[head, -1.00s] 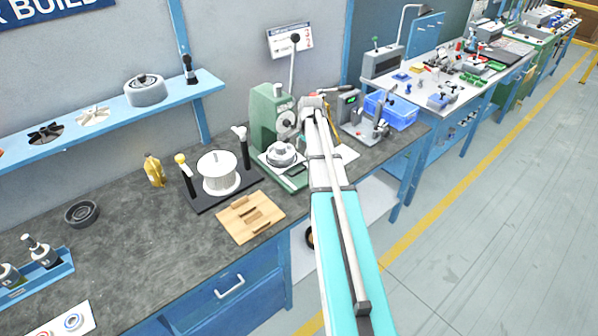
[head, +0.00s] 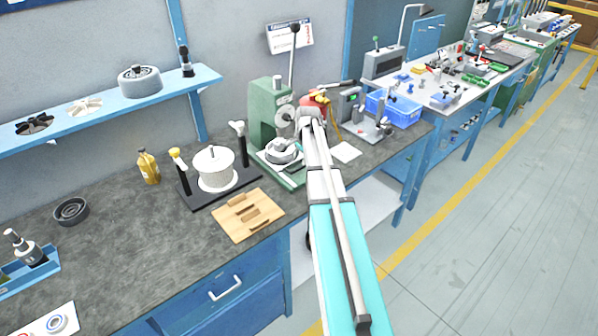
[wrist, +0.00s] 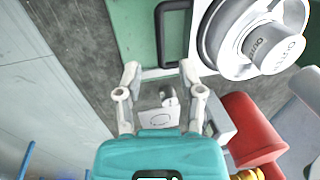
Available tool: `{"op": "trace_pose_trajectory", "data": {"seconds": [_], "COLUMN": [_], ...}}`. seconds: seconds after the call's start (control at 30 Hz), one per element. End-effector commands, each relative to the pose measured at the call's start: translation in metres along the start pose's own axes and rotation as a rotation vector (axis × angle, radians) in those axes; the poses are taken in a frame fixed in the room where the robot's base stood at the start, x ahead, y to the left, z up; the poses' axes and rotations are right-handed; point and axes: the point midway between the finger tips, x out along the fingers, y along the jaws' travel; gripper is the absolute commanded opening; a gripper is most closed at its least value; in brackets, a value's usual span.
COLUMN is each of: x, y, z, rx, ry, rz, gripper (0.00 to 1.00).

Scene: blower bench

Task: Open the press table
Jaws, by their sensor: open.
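The green press (head: 266,115) stands on the bench with its long lever upright. Its table is the green plate at its foot (head: 291,180), carrying a grey round part (head: 281,151). In the wrist view the green table (wrist: 131,25) fills the top, with a dark bar handle (wrist: 161,35) along it and the grey round part (wrist: 262,42) at right. My gripper (wrist: 160,72) is open, its two fingers on either side of the handle's near end. I cannot tell whether they touch it. In the head view my wrist hides the fingers.
A red object (wrist: 252,130) lies close to the right of my gripper. A white spool (head: 214,170) on a black stand and a wooden block tray (head: 240,216) are left of the press. A blue bin (head: 397,108) and a grey fixture (head: 372,128) stand to the right.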

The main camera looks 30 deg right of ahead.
Motion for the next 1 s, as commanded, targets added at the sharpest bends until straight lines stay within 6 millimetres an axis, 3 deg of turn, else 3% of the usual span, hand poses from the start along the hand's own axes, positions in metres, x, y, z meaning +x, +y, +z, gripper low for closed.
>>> {"op": "trace_pose_trajectory", "data": {"seconds": [0.5,1.0], "x": [0.044,0.055], "y": [0.0,0.0], "z": [0.0,0.0], "rx": [0.0,0.0], "ry": [0.0,0.0], "rz": [0.0,0.0], "gripper": [0.5,0.5]}}
